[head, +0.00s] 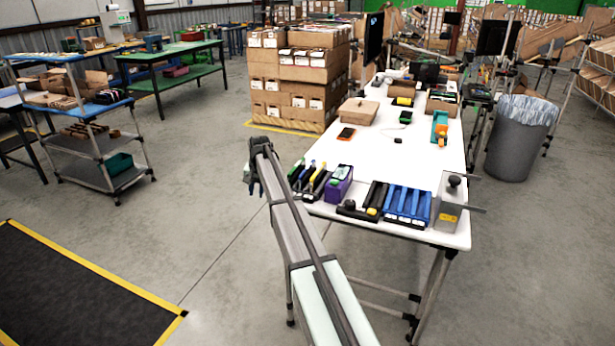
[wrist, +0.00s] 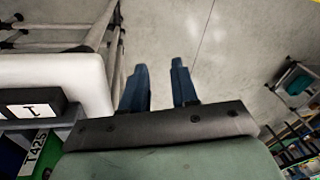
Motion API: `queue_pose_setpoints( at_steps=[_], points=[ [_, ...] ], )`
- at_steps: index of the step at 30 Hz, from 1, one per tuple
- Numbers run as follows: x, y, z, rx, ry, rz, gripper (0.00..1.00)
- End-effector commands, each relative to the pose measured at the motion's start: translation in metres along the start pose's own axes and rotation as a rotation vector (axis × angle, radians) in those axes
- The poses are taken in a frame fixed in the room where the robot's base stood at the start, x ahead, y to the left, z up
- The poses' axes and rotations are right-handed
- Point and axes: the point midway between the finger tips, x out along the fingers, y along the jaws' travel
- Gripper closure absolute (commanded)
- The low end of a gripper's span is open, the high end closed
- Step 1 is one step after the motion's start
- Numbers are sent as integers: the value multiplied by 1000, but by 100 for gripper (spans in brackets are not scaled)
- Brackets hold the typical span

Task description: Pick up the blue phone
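I cannot make out a blue phone in either view. A small orange and dark flat item (head: 346,133) lies on the white table (head: 320,155); I cannot tell what it is. My gripper (head: 256,188) hangs beside the table's left edge, over the floor. In the wrist view my gripper (wrist: 160,80) has its two dark blue fingers apart, with only bare floor between them. It is open and empty.
Blue holders (head: 407,204), a purple and green box (head: 339,184) and a grey metal device (head: 449,203) line the table's near end. A cardboard box (head: 358,111) stands farther back. The table's middle is mostly clear. A grey bin (head: 515,140) stands to the right.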

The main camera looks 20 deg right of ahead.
Motion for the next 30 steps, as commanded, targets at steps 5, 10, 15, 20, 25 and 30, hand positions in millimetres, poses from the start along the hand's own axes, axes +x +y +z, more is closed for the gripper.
queue_pose_setpoints(
  at_steps=[5, 10, 15, 20, 25, 30],
  points=[
    [-86, 24, -51, 79, 11, 27, 71],
    [-163, 63, -82, 163, 5, 66, 71],
    [-208, 126, -84, 255, -51, 140, 71],
    [-224, 151, -82, 291, -76, 171, 71],
    [-217, 156, -80, 296, -81, 176, 71],
    [-194, 159, -77, 295, -82, 176, 71]
  ],
)
